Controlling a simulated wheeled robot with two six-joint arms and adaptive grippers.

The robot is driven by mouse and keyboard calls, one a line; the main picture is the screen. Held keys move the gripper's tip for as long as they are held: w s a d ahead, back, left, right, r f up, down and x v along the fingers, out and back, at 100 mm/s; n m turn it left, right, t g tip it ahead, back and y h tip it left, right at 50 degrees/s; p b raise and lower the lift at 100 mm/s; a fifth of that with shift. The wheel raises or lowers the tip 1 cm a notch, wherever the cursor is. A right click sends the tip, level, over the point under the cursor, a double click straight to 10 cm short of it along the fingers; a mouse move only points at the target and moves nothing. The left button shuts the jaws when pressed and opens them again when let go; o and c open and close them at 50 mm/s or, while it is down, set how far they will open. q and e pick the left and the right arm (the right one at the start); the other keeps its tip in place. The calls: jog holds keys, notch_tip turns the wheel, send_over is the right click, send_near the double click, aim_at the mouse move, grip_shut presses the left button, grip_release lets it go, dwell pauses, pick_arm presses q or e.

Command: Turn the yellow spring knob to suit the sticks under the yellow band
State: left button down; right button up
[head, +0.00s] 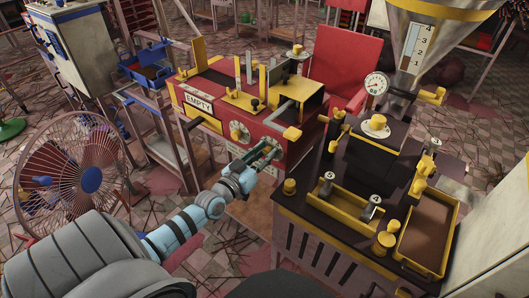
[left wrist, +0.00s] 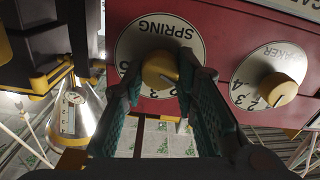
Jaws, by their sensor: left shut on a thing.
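The yellow spring knob (left wrist: 160,68) sits on a round white dial marked SPRING (left wrist: 162,32), upside down in the left wrist view, on the red machine front. My left gripper (left wrist: 161,80) is shut on this knob, one dark green finger on each side. In the head view my left gripper (head: 263,160) reaches the red machine's (head: 270,123) front at the dial (head: 273,146). Some dial numerals show, but fingers hide part of the scale, so I cannot tell the setting. My right gripper is not in view. I cannot make out which sticks lie under a yellow band.
A second yellow knob (left wrist: 278,90) on a white dial is close beside my fingers. A black machine with yellow trays (head: 355,209) stands right of my arm, below a metal hopper (head: 425,45) with a numbered scale. A fan (head: 88,180) stands left. Dark sticks litter the floor.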

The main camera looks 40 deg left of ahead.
pick_arm(q)
jog(key=m+p, duration=0.2)
jog(key=m, duration=0.3)
jog(key=shift+d, duration=0.1)
jog(key=shift+f+m, duration=0.1)
jog(key=shift+m, duration=0.2)
dwell(0.4)
jog(key=c, duration=1.3)
grip_release()
jog(key=s, duration=1.2)
jog(key=shift+d, duration=0.2)
